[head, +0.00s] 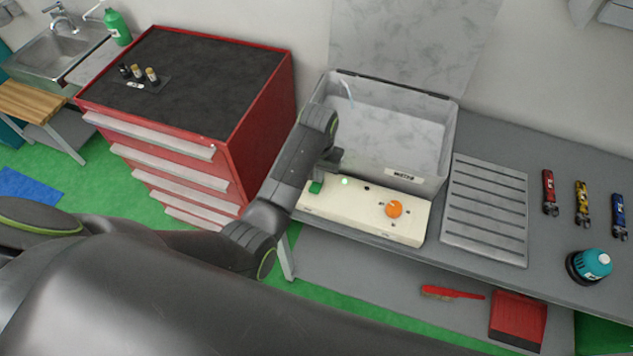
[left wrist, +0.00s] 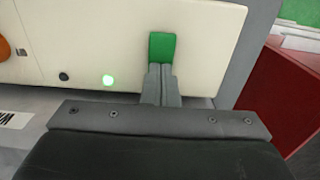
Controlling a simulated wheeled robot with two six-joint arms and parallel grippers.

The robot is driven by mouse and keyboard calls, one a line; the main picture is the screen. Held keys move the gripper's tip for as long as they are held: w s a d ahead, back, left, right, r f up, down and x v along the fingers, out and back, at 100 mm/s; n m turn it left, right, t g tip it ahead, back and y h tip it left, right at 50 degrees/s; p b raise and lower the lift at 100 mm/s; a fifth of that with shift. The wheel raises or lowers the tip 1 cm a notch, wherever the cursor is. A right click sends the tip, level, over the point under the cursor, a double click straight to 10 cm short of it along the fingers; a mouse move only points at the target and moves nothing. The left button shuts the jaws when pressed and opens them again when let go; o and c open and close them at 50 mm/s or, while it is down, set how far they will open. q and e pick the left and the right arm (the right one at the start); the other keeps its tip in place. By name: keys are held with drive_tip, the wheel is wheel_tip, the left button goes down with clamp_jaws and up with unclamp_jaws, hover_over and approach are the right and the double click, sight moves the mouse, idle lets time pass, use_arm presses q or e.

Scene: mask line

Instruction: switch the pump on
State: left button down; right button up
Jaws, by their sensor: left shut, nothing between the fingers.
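The pump's control panel (head: 362,214) is a cream box in front of a grey basin (head: 388,130) labelled "WATER". It carries a green switch (head: 316,187), a glowing pale green light (head: 345,181), a small dark button and an orange knob (head: 394,209). My left gripper (head: 330,165) is over the panel's left end. In the left wrist view its shut, empty fingers (left wrist: 160,72) are at the edge of the green switch (left wrist: 162,47); I cannot tell whether they touch it. The lit light (left wrist: 108,80) shows beside them. My right gripper is not in view.
A red drawer cabinet (head: 240,130) stands close on the left. Right of the basin are a ribbed drain board (head: 486,208), red, yellow and blue tools, and a teal-topped item (head: 591,264). A red brush (head: 452,293) and dustpan (head: 517,318) lie below the bench.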

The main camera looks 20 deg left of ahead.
use_arm(q)
wheel_tip(320, 180, up, 3)
drive_tip(key=shift+f+p, duration=0.2)
drive_tip(key=shift+p, duration=0.6)
drive_tip(key=shift+r, duration=2.15)
